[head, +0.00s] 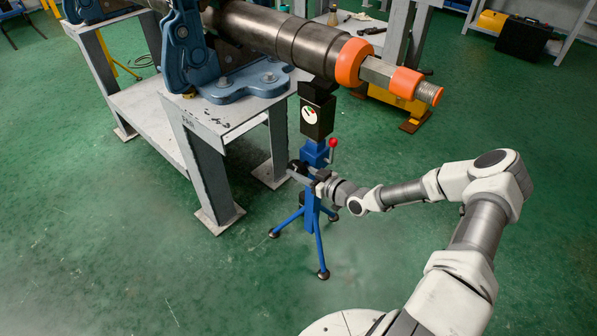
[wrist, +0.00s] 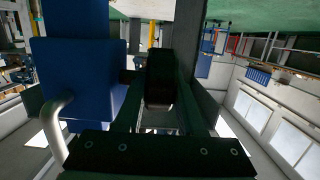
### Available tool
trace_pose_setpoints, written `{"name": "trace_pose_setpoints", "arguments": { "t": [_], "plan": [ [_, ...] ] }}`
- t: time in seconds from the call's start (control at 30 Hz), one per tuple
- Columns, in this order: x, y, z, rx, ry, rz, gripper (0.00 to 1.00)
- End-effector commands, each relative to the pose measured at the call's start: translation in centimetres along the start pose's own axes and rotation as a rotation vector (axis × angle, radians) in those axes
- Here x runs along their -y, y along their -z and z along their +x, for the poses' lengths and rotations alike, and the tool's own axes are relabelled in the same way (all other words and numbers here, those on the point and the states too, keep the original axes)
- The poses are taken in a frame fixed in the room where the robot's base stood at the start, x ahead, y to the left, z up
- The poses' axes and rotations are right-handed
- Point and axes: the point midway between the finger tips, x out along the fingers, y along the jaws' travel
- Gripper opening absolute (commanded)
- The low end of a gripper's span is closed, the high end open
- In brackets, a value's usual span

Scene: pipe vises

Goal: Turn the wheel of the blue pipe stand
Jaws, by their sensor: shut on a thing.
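The blue pipe stand (head: 314,155) stands upright on splayed legs on the green floor, below the long pipe. Its wheel (head: 297,170), grey and dark, is at mid height, partly hidden by my gripper (head: 319,181). In the wrist view the stand's blue block (wrist: 82,75) is just left of my gripper (wrist: 158,92). My fingers are shut on a dark piece, which looks like part of the wheel (wrist: 159,80). A pale curved bar (wrist: 56,125) shows at lower left there.
A steel pipe (head: 270,33) with orange collars (head: 353,62) runs above the stand. A blue vise (head: 190,60) sits on a grey bench (head: 212,118) to the left. A red-knobbed lever (head: 333,144) sticks out of the stand. The green floor in front is clear.

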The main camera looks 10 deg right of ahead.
Motion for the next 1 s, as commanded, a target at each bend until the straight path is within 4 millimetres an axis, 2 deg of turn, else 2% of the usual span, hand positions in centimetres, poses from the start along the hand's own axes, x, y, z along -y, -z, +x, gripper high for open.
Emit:
{"name": "trace_pose_setpoints", "arguments": {
  "t": [0.7, 1.0],
  "plan": [
    [0.27, -0.71, 0.2, -0.676, 0.004, -0.001, 0.0],
    [0.26, -0.71, 0.23, -0.887, 0.006, -0.002, 0.0]
  ]
}}
